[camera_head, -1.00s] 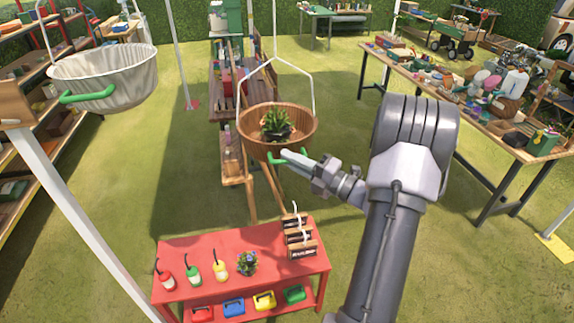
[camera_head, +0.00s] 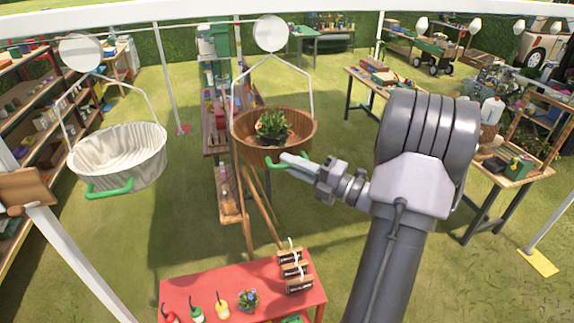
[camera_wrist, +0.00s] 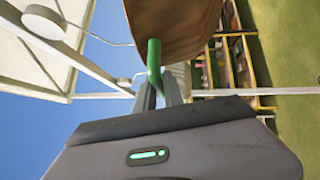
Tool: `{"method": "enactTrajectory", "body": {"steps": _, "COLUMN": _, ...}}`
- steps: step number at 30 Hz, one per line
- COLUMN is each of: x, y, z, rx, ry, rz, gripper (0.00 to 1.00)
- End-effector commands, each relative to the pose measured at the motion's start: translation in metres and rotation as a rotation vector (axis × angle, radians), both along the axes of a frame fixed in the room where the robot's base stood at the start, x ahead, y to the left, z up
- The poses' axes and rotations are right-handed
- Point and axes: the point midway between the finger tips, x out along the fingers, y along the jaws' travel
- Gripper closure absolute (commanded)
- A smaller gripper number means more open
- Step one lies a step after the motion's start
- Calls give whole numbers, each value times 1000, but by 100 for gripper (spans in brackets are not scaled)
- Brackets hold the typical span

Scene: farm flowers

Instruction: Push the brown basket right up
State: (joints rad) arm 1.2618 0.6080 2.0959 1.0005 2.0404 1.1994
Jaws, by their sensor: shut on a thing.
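The brown basket (camera_head: 247,145) hangs from a white wire frame below a round white disc (camera_head: 270,33) in the head view. A leafy green plant (camera_head: 272,127) sits in it. A green handle (camera_head: 287,163) is at its lower front. My gripper (camera_head: 284,160) comes from the right and is shut on this handle. In the wrist view the gripper (camera_wrist: 160,92) closes around the green handle (camera_wrist: 154,62), with the brown basket (camera_wrist: 180,25) just beyond. The wrist view is tilted, and the basket's inside is hidden there.
A white basket (camera_head: 118,158) with a green handle hangs at the left. A red table (camera_head: 240,290) with bottles, a potted flower and small crates stands below. A wooden table (camera_head: 505,180) stands at right. Open grass (camera_head: 380,135) lies between.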

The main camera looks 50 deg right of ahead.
Motion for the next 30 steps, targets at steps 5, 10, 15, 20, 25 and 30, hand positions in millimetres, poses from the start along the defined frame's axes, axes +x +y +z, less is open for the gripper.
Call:
{"method": "enactTrajectory", "body": {"steps": 5, "x": -3, "y": -1, "z": 11, "rx": 0, "ry": -2, "rz": -2, "gripper": 100}}
{"method": "enactTrajectory", "body": {"steps": 10, "x": -4, "y": -1, "z": 13, "rx": -1, "ry": -5, "rz": -3, "gripper": 100}}
{"method": "enactTrajectory", "body": {"steps": 15, "x": -3, "y": -2, "z": 14, "rx": -1, "ry": -8, "rz": -3, "gripper": 100}}
{"method": "enactTrajectory", "body": {"steps": 20, "x": -4, "y": -2, "z": 15, "rx": -2, "ry": -8, "rz": -5, "gripper": 70}}
{"method": "enactTrajectory", "body": {"steps": 25, "x": -4, "y": -1, "z": 13, "rx": -1, "ry": -5, "rz": -3, "gripper": 66}}
{"method": "enactTrajectory", "body": {"steps": 30, "x": -5, "y": -1, "z": 11, "rx": 0, "ry": -2, "rz": -2, "gripper": 66}}
